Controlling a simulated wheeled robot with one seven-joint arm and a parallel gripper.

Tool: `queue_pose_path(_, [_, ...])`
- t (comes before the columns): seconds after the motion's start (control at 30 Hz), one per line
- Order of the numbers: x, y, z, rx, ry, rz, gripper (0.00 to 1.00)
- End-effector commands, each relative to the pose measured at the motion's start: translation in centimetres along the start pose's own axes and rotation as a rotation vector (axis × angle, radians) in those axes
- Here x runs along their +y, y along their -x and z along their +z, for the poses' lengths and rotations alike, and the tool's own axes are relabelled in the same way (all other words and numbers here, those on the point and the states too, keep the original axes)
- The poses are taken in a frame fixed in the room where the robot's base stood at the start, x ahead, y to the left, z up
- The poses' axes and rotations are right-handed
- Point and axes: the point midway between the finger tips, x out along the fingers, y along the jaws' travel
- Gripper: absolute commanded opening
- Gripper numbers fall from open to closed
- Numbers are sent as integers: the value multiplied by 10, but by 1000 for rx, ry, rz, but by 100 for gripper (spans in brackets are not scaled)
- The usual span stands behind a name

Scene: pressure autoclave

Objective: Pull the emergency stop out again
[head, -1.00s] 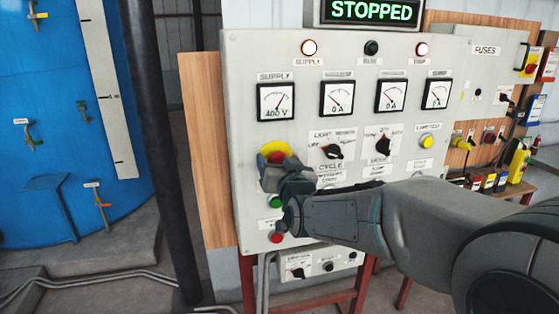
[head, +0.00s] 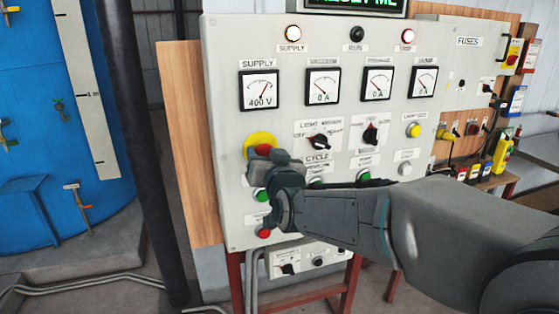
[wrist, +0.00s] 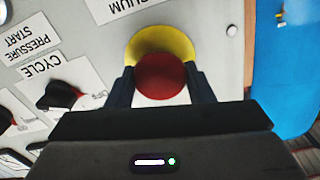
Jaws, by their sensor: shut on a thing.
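The emergency stop is a red mushroom button (wrist: 161,76) on a yellow round plate (wrist: 160,41), seen close up in the wrist view. In the head view the yellow plate (head: 259,141) shows at the left of the grey panel, with the red button (head: 263,150) partly hidden behind my gripper. My gripper (wrist: 160,84) has one dark finger on each side of the red button and is shut on it. In the head view my gripper (head: 272,160) reaches the button from the lower right.
The display (head: 357,5) above the panel reads "RESET ME", partly cut off. A green button (head: 260,195) and a lower red button (head: 264,233) sit close below my gripper. A dark post (head: 143,130) stands left of the panel.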

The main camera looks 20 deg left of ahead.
Motion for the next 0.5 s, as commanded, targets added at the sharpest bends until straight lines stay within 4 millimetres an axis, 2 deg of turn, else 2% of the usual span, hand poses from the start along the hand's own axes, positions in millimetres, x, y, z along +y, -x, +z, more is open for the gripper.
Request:
queue_pose_path(0.27, [-3, 1, 4, -9, 0, -4, 6])
queue_pose_path(0.3, [-3, 1, 4, -9, 0, -4, 58])
queue_pose_path(0.33, [-3, 1, 4, -9, 0, -4, 67])
queue_pose_path(0.37, [-3, 1, 4, -8, 0, -3, 70])
queue_pose_path(0.5, [-2, 1, 3, -7, 0, -2, 70])
